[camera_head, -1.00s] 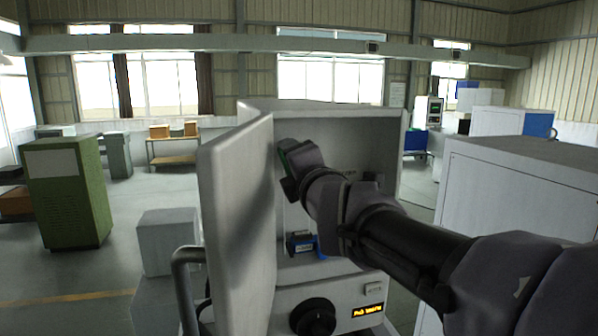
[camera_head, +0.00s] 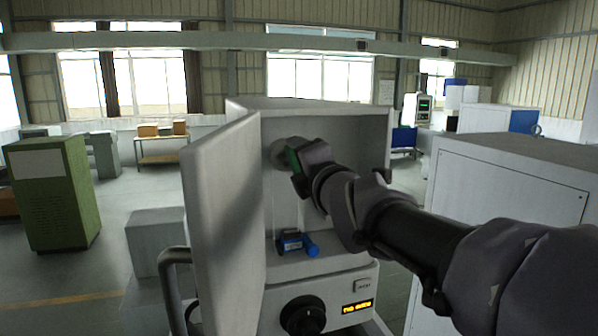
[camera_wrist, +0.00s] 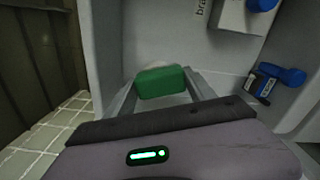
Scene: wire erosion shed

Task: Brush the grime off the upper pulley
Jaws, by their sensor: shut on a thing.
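My gripper (camera_head: 296,162) reaches into the open grey cabinet (camera_head: 380,150) near its upper back left. In the wrist view, its fingers (camera_wrist: 161,88) are shut on a green block-shaped thing (camera_wrist: 160,80), probably the brush; its bristles are not clear. The green also shows at the gripper's tip (camera_head: 294,160). A round greyish disc (camera_head: 279,152), likely the upper pulley, shows just left of the tip and is partly hidden behind it. I cannot tell whether the green thing touches it, or how much grime is on it.
The cabinet door (camera_head: 215,220) stands open at the left, close to my gripper. A small blue and black box (camera_head: 290,240) and a blue cylinder (camera_head: 311,246) are on the cabinet floor. A black knob (camera_head: 303,316) and lit display (camera_head: 357,306) are below. A grey cabinet (camera_head: 500,210) stands right.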

